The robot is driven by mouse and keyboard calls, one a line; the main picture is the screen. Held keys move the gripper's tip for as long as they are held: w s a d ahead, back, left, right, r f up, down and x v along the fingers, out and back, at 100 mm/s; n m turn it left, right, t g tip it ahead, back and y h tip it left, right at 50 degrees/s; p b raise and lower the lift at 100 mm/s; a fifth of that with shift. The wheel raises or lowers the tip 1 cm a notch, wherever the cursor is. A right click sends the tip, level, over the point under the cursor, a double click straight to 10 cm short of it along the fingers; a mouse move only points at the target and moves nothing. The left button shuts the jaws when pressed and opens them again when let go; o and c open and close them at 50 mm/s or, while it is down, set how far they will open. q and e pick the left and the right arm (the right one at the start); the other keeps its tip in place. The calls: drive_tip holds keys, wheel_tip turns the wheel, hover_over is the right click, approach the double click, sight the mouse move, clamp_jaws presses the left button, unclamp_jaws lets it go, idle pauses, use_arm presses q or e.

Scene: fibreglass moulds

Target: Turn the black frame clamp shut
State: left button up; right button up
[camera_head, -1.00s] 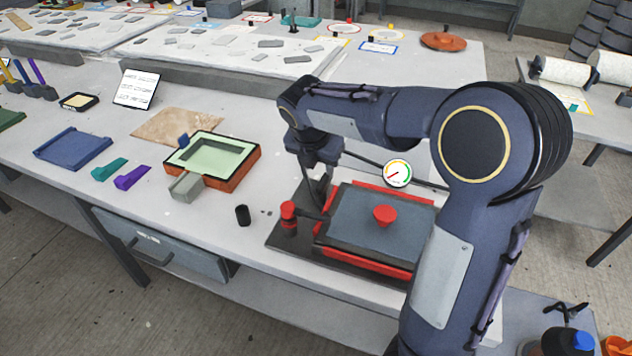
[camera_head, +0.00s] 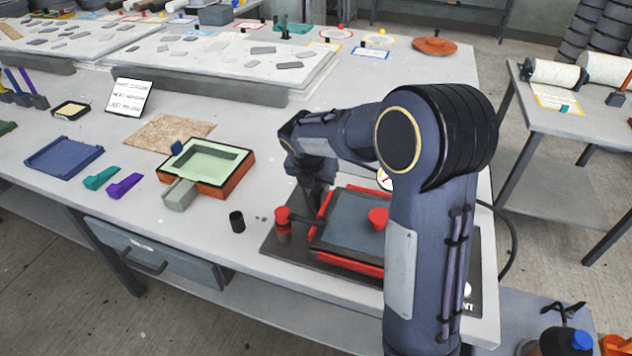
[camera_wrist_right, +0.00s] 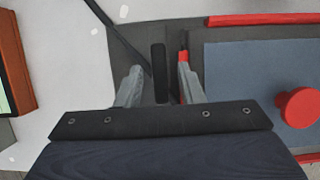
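The frame press (camera_head: 348,222) has red edges and a blue-grey plate and lies on a dark board at the table's front right. The black frame clamp shows in the right wrist view as an upright black bar (camera_wrist_right: 159,73) beside the press's red corner. My right gripper (camera_head: 316,203) is over the press's far left corner, pointing down. In the wrist view its two fingers (camera_wrist_right: 159,80) stand apart on either side of the black bar, with a gap on each side. The gripper hides the clamp in the head view. My left gripper is not in view.
A red-topped post (camera_head: 283,226) stands at the press's near left corner, and a red knob (camera_head: 378,218) sits on the plate. A black cup (camera_head: 237,222) and an orange mould (camera_head: 238,180) lie to the left. A gauge stands behind the press, partly covered by my arm.

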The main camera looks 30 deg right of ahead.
clamp_jaws()
drive_tip(key=m+p, duration=0.1)
drive_tip(key=m+g+p, duration=0.1)
drive_tip(key=m, duration=0.1)
drive_tip(key=shift+r+m+h+p, duration=0.2)
drive_tip(key=shift+m+h+p, duration=0.1)
drive_tip(key=shift+h+p, duration=0.1)
drive_tip(key=m+g+p, duration=0.1)
drive_tip(key=m+p, duration=0.1)
drive_tip(key=m, duration=0.2)
drive_tip(key=shift+m+g+p, duration=0.3)
drive_tip(key=shift+g+p, duration=0.05)
drive_tip(key=shift+g, duration=0.05)
drive_tip(key=m+g+p, duration=0.1)
drive_tip(key=m+p, duration=0.1)
drive_tip(key=m, duration=0.2)
drive_tip(key=shift+g, duration=0.4)
drive_tip(key=shift+f+m+g+y+p, duration=0.1)
drive_tip(key=shift+m+g+y+p, duration=0.3)
drive_tip(key=shift+m, duration=0.85)
drive_tip(key=shift+f+m+g+y+p, duration=0.15)
drive_tip(key=shift+m+p, duration=0.3)
drive_tip(key=shift+m, duration=0.8)
drive_tip(key=shift+r, duration=0.1)
